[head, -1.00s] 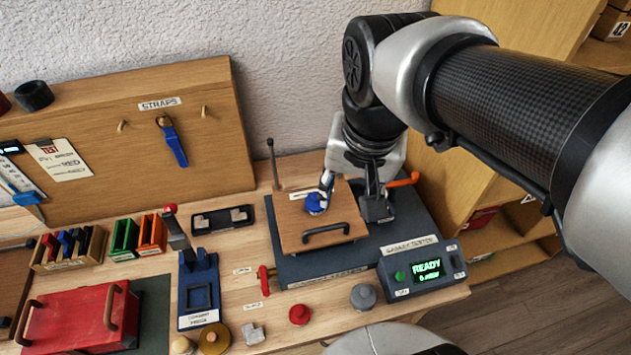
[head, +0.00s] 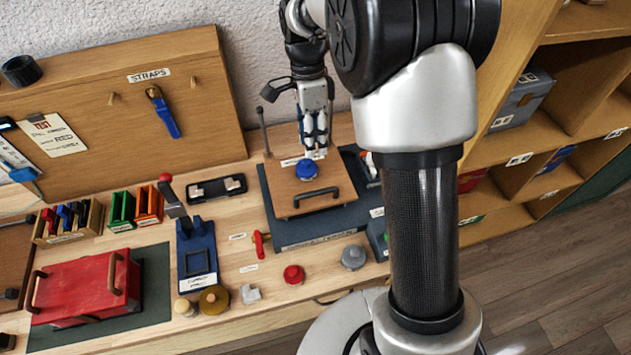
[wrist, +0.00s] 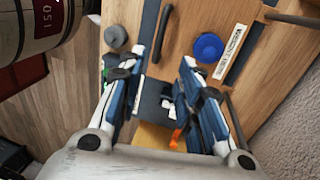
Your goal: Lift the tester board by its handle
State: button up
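The tester board (head: 282,190) is a brown wooden lid lying flat on a dark base (head: 290,236). Its black bar handle (head: 317,196) is near the front edge, and a blue round knob (head: 306,169) sits behind it. The wrist view also shows the board (wrist: 190,22), handle (wrist: 161,34) and knob (wrist: 208,48). My gripper (head: 315,154) is over the rear part of the board near the blue knob, apart from the handle. In the wrist view its fingers (wrist: 172,64) are spread with nothing between them.
A thin dark post (head: 264,130) stands behind the board's left rear corner. A red knob (head: 293,274) and grey knob (head: 354,257) stand in front. The tester's control box (head: 377,236) is mostly hidden behind my arm. A blue fixture (head: 197,258) stands left.

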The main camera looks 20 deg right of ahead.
jog(key=b, duration=0.4)
send_over(316, 186)
jog(key=s+a, duration=0.1)
jog(key=s, duration=0.3)
notch_tip(316, 186, down, 15)
jog(key=shift+s+a+r, duration=0.1)
jog(key=shift+s+r, duration=0.05)
jog(key=shift+c, duration=0.2)
grip_shut()
jog(key=shift+r, duration=0.1)
